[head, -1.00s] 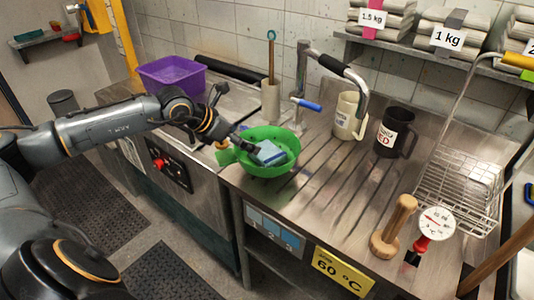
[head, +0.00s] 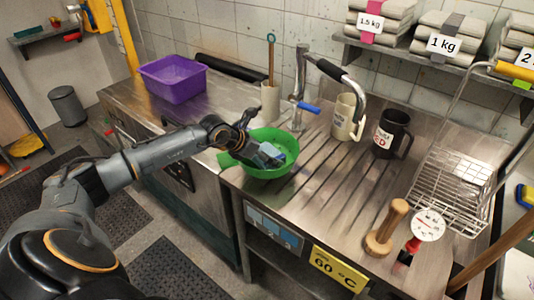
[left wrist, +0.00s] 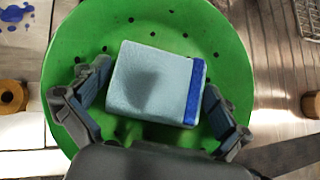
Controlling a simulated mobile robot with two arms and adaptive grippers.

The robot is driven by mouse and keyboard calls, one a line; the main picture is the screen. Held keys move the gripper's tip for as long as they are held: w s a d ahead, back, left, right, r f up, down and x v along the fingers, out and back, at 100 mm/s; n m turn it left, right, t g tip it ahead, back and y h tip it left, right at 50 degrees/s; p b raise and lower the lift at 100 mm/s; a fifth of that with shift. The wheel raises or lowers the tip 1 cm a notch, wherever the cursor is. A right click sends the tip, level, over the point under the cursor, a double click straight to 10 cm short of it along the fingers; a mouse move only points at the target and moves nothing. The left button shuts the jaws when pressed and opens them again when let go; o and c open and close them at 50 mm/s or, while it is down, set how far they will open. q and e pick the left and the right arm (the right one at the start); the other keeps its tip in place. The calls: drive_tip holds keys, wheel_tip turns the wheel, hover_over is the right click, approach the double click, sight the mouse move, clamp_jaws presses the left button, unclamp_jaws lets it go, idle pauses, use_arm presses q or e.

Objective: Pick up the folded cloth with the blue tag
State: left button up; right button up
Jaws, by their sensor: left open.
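The folded cloth with the blue tag (left wrist: 155,84) is a pale blue block with a dark blue strip along its right edge in the left wrist view. It lies in a green colander (left wrist: 75,50). In the head view the cloth (head: 272,151) shows only in part, behind my gripper. My left gripper (left wrist: 155,100) is open, with one finger to the left of the cloth and one to the right. Small gaps seem to show between fingers and cloth. In the head view my left gripper (head: 266,158) reaches into the colander (head: 268,173) from the left. My right gripper is not in view.
A faucet (head: 300,75) stands behind the colander. A cream mug (head: 346,118), a dark mug (head: 391,134), a wooden-handled tool (head: 386,230) and a wire rack (head: 452,180) stand to the right. A purple tub (head: 172,80) is at the back left. Grooved steel counter between is clear.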

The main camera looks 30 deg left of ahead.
use_arm(q)
drive_tip(key=shift+w+f, duration=0.1)
drive_tip(key=shift+w, duration=0.05)
drive_tip(key=c, duration=0.9)
